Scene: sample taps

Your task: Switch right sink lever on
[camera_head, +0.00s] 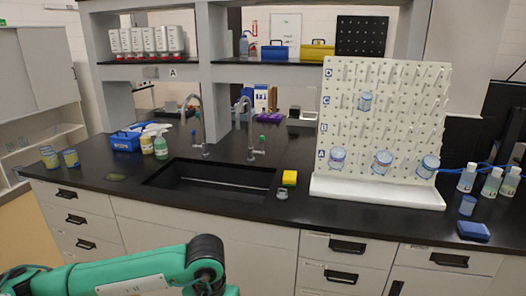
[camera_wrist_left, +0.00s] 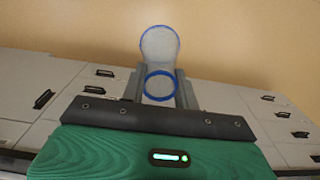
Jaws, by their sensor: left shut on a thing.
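The dark sink (camera_head: 212,184) is set into the black counter in the head view. Two tall curved taps stand behind it, a left tap (camera_head: 192,112) and a right tap (camera_head: 242,112). The right tap's lever (camera_head: 262,139) has a small green end, at its right side. I cannot tell its exact setting. My left gripper (camera_wrist_left: 160,88) shows in the left wrist view, shut on a clear cup with blue rims (camera_wrist_left: 160,45). In the head view only my left arm shows, low in front of the cabinets, well away from the tap. My right gripper is not in view.
A white pegboard (camera_head: 385,110) with several containers stands right of the sink. A shelf (camera_head: 263,62) spans above the taps.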

